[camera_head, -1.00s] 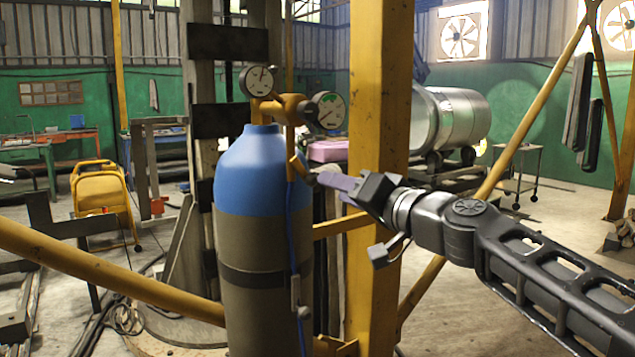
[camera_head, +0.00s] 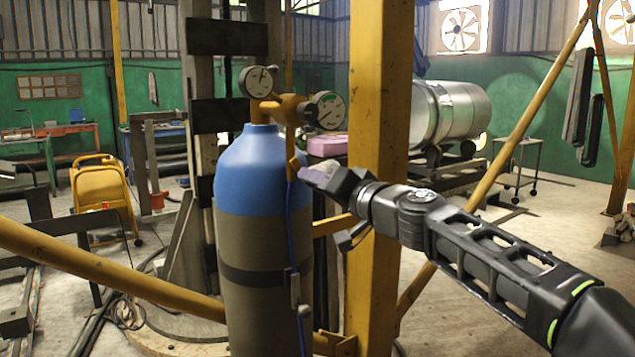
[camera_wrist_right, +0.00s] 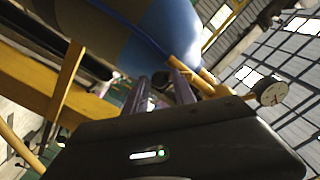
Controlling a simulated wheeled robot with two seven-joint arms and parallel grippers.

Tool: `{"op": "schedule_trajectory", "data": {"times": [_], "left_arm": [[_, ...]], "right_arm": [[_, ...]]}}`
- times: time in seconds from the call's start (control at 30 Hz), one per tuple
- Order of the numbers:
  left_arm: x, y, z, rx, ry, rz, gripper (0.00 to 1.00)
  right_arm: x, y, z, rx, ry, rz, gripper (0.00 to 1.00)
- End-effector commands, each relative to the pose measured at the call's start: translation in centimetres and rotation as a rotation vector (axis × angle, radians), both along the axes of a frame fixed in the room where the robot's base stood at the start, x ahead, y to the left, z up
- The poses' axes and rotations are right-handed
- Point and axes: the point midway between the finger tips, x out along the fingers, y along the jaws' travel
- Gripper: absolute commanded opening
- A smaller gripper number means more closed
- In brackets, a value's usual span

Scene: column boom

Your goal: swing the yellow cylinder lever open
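A blue-topped cylinder (camera_head: 250,180) stands upright left of a yellow post in the head view. Its yellow regulator carries two round gauges. A short yellow lever (camera_head: 292,160) hangs below the regulator on the cylinder's right side. My right gripper (camera_head: 308,174) is at the lever's lower end, coming from the right. In the right wrist view, its two purple fingers (camera_wrist_right: 158,92) are apart, and the yellow lever (camera_wrist_right: 186,74) shows just beyond the right-hand finger. I cannot tell whether they touch. My left gripper is not in view.
The yellow post (camera_head: 375,110) rises close behind my right gripper. A yellow diagonal brace (camera_head: 110,272) crosses in front at left. A blue hose (camera_head: 291,230) runs down the cylinder. A silver tank (camera_head: 455,110) and a trolley stand behind; the right floor is fairly clear.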

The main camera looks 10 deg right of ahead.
Motion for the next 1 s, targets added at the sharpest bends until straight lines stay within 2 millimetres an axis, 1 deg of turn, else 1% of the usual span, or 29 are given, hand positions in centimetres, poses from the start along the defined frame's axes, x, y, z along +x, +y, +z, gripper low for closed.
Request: {"op": "schedule_trajectory", "data": {"times": [0.03, 0.37, 0.77, 1.0], "left_arm": [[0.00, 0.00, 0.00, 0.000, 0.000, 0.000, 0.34], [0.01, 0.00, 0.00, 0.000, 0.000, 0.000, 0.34], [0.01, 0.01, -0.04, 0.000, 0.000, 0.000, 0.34], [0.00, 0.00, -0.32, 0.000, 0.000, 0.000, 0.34]], "right_arm": [[-0.01, 0.00, 0.00, 0.000, 0.000, 0.000, 0.27], [-0.02, -0.01, -0.01, 0.000, 0.000, 0.000, 0.00], [-0.02, 0.00, -0.06, 0.007, 0.003, 0.000, 0.00], [-0.11, 0.23, -0.28, 0.066, 0.026, 0.000, 0.00]]}}
